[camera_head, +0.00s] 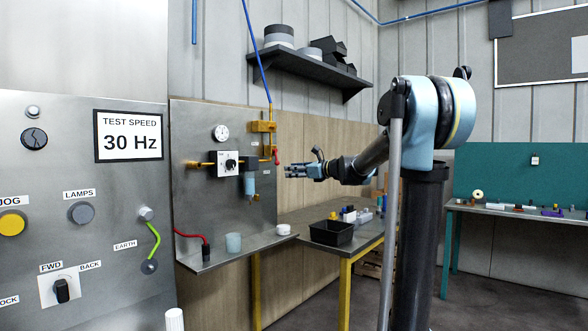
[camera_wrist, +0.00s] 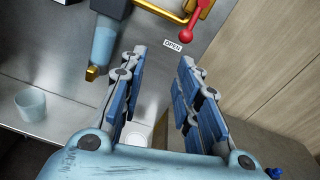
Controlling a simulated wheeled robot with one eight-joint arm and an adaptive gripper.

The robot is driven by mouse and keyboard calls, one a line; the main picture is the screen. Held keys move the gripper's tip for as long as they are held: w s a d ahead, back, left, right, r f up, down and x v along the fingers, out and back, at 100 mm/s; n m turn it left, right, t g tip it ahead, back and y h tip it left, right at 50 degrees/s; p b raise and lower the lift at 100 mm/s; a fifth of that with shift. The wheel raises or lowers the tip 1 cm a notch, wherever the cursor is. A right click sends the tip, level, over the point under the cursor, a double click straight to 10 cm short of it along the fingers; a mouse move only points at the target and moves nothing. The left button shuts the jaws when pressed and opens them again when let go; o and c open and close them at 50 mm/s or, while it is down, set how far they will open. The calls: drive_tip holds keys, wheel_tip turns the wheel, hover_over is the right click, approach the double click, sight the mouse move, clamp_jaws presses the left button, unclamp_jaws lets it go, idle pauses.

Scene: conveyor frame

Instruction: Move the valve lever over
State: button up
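The valve lever is red with a ball end (camera_wrist: 187,32). It shows at the top of the wrist view, joined to yellow pipework (camera_wrist: 160,10), with a label reading OPEN (camera_wrist: 172,45) just below it. In the head view the red lever (camera_head: 276,156) hangs at the right side of the metal panel. My gripper (camera_wrist: 163,62) is open and empty, its fingers apart and pointing towards the panel below the lever. It does not touch the lever in the wrist view. In the head view my gripper (camera_head: 287,171) is close to the right of the panel.
A blue-bowled filter unit (camera_wrist: 105,42) hangs left of the lever. A translucent cup (camera_head: 233,243) and a white round item (camera_head: 283,230) stand on the panel's ledge (camera_head: 210,259). A black bin (camera_head: 332,233) sits on the bench behind. A wood-panelled wall (camera_wrist: 270,70) is at right.

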drive_tip(key=w+a+r+m+t, duration=0.1)
drive_tip(key=w+a+r+m, duration=0.1)
drive_tip(key=w+a, duration=0.4)
drive_tip(key=shift+w+a, duration=0.2)
drive_tip(key=shift+w, duration=1.1)
drive_tip(key=c, duration=0.6)
